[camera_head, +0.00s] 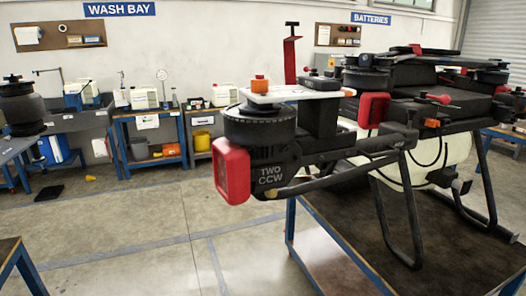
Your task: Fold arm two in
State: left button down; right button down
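The spray drone (425,95) stands on its landing legs on a blue-framed table at the right in the head view. Arm two (318,160) sticks out from the drone's body toward the left front. Its end carries a black round motor (260,128), a block marked "TWO CCW" (270,178) and a red lamp-like part (232,170). A white flat piece with an orange knob (260,85) lies on top of the motor. A second red part (373,110) sits nearer the body. The arm's hinge is hard to make out. Neither of my grippers is in view.
The table (330,225) has a dark top with bare room at its front. Open grey floor (140,235) lies to the left. Benches with white machines (145,97) line the back wall. A blue-framed table corner (18,262) shows at lower left. A red upright stand (291,55) rises behind the motor.

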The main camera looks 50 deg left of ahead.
aim_at(258, 156)
jog(key=u, duration=1.2)
